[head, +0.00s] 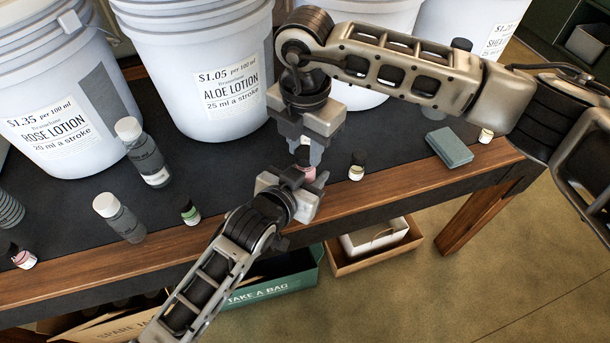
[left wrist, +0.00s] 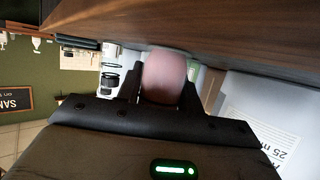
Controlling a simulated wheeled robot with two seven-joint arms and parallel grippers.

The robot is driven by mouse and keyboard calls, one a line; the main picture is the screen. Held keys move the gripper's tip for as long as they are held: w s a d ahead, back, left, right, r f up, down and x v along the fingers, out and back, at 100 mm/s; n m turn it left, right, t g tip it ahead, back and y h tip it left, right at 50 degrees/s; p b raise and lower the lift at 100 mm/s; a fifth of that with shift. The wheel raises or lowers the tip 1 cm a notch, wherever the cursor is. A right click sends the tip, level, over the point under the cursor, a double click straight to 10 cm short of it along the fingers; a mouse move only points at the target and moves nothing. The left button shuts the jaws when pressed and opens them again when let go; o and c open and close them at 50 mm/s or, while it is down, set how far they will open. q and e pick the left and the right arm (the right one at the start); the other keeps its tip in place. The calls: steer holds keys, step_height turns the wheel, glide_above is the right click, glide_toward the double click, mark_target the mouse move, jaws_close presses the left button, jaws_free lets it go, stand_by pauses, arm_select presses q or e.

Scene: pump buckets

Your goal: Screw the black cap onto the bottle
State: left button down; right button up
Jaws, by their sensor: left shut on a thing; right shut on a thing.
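A small pink bottle (head: 309,174) is held by my left gripper (head: 308,180) above the front part of the table. It fills the space between the fingers in the left wrist view (left wrist: 165,76). My right gripper (head: 306,154) points down from directly above the bottle and is shut. The black cap is mostly hidden between its fingers. The two grippers nearly meet, so I cannot tell whether the cap touches the bottle neck.
White buckets labelled rose lotion (head: 70,90) and aloe lotion (head: 205,70) stand behind. Pump-size grey bottles (head: 148,160), small capped bottles (head: 357,166) and a blue-grey block (head: 449,147) stand on the dark table. A wooden edge (head: 400,192) runs along the front, with boxes (head: 285,285) below.

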steer(key=shift+m, duration=1.1)
steer(key=o, duration=1.1)
steer(key=shift+r, duration=0.1)
steer(key=shift+r, duration=2.2)
steer(key=shift+c, duration=0.4)
